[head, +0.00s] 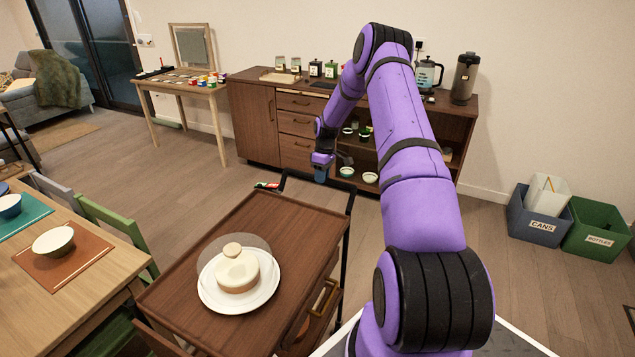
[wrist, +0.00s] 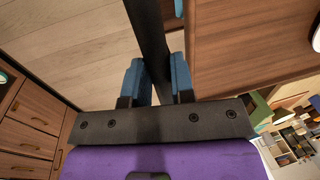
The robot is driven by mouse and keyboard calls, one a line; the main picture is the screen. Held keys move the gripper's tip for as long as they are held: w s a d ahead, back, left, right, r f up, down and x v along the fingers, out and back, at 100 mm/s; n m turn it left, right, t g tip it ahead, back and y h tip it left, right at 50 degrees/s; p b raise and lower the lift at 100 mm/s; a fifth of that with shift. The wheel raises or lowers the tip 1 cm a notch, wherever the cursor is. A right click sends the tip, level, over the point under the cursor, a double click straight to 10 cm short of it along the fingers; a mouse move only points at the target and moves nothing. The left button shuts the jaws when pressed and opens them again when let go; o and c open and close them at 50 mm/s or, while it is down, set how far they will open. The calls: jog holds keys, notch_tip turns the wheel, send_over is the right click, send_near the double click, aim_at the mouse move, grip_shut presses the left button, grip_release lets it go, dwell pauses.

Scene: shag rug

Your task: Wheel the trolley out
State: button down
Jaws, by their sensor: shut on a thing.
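The trolley (head: 215,325) is a brown wooden cart in front of me in the head view, with a black handle (head: 349,195) at its far end and a drawer with a brass pull on its right side. A cake under a clear dome (head: 237,270) sits on a white plate on its top. My gripper (head: 322,172) is at the handle at the trolley's far end. In the wrist view its two blue fingers (wrist: 156,82) are on either side of the black handle bar (wrist: 150,40), shut on it. The trolley's wooden top (wrist: 245,45) shows to the right there.
A dining table (head: 50,300) with bowls and a green chair (head: 115,235) stand close on the left. A sideboard (head: 265,125) stands beyond the trolley by the wall. Bins (head: 545,215) are at right. Bare floor (head: 180,185) lies between the trolley and sideboard.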

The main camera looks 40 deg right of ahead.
jog(key=shift+w+d, duration=0.25)
jog(key=shift+d, duration=0.2)
jog(key=c, duration=1)
grip_release()
jog(key=shift+o, duration=0.2)
jog(key=shift+r, duration=0.1)
notch_tip(320, 180, up, 10)
jog(key=d, duration=0.2)
jog(key=shift+w+r, duration=0.2)
jog(key=shift+w, duration=0.2)
